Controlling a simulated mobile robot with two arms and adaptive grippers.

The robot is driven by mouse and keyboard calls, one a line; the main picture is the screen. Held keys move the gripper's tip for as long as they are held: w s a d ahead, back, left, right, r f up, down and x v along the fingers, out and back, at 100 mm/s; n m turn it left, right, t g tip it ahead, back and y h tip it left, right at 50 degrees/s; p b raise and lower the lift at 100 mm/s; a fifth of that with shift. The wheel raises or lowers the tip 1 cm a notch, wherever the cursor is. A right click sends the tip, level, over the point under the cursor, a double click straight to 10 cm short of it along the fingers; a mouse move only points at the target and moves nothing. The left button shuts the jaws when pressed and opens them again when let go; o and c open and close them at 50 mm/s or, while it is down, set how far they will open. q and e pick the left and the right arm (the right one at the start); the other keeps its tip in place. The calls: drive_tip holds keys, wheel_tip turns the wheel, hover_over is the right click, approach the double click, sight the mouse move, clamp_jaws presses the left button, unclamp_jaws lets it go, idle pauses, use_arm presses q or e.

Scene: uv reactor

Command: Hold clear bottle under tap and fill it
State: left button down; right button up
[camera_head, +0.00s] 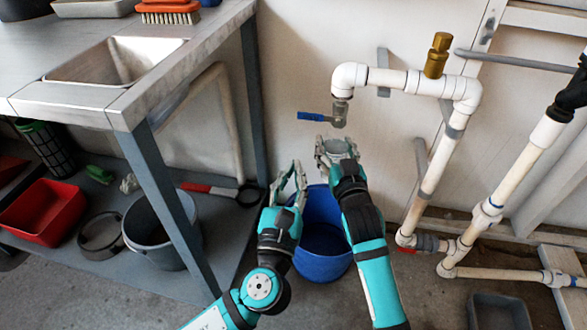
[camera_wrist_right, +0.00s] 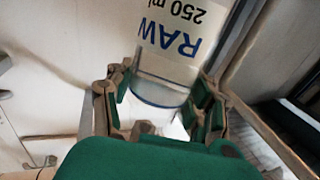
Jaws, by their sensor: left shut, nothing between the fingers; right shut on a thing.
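The clear bottle (camera_wrist_right: 175,50) carries a white label with "RAW 250 ml" in the right wrist view. My right gripper (camera_head: 337,150) is shut on it, with fingers on both sides. In the head view the bottle (camera_head: 341,148) shows only as a small pale round shape between the fingers. The tap (camera_head: 340,108) with a blue lever (camera_head: 312,117) points down just above the bottle, with a small gap in the picture. Whether water runs or stands in the bottle I cannot tell. My left gripper (camera_head: 289,182) is shut and empty, left of the bottle and lower in the picture.
A blue bucket (camera_head: 322,268) stands on the floor below the grippers. White pipes (camera_head: 403,82) with a brass fitting (camera_head: 437,56) run right of the tap. A metal bench with a sink (camera_head: 115,62) stands left, above a shelf with a red tray (camera_head: 42,212) and grey bucket (camera_head: 150,240).

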drive_tip(key=shift+r, duration=0.1)
drive_tip(key=shift+s+d+p, duration=0.7)
drive_tip(key=shift+d+p, duration=0.15)
drive_tip(key=shift+d, duration=0.1)
drive_tip(key=s+d+f+p, duration=0.1)
drive_tip(key=s+d+p, duration=0.3)
drive_tip(key=s+d, duration=0.2)
drive_tip(key=shift+d, duration=0.75)
drive_tip(key=shift+s, duration=0.1)
